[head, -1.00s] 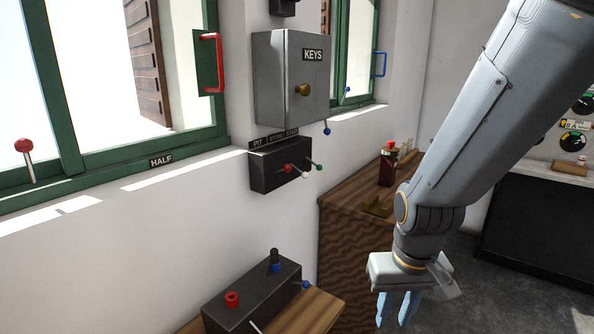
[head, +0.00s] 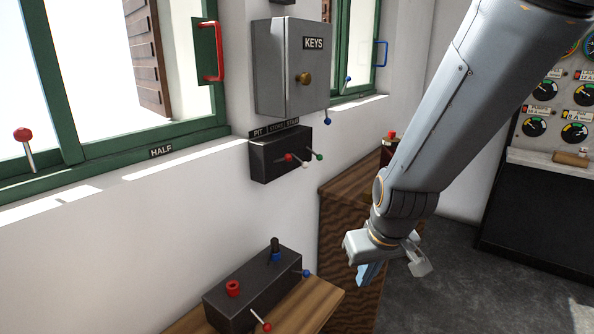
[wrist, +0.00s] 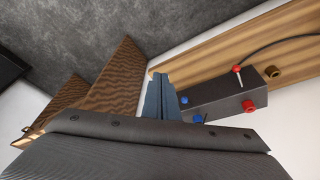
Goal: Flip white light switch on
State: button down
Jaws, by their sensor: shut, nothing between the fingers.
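A black switch box (head: 275,160) hangs on the white wall under the key cabinet, with a label strip above it reading PIT, STORE and a third word hard to read. Three small levers stick out of it: red-tipped (head: 289,157), white-tipped (head: 305,165) and green-tipped (head: 319,156). The white one points outward and down between the other two. My gripper (head: 368,273) is to the right of and below this box, well apart from it. Its blue fingers are together and empty, pointing down; they also show in the wrist view (wrist: 158,97). The wall switch box is not recognisable in the wrist view.
A black control box (head: 250,288) with red and blue controls sits on a wooden shelf (head: 315,302) below, left of my gripper. A grey KEYS cabinet (head: 285,75) juts out above the switches. A wooden cabinet (head: 345,190) stands behind my arm.

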jog(key=w+a+r+n+t, duration=0.2)
jog(key=w+a+n+t, duration=0.2)
jog(key=w+a, duration=0.5)
jog(key=n+t+h+b, duration=0.1)
jog(key=n+t+h, duration=0.4)
jog(key=n+t, duration=0.35)
send_near(299, 160)
notch_tip(299, 160, down, 3)
jog(key=s+a, duration=0.2)
jog(key=s, duration=0.1)
jog(key=shift+s+a+r+n+h, duration=0.2)
jog(key=shift+r+n+h, duration=0.35)
jog(key=shift+n+h, duration=0.25)
jog(key=p+x, duration=0.2)
jog(key=x, duration=0.8)
jog(key=shift+r+p, duration=0.1)
jog(key=shift+p, duration=0.35)
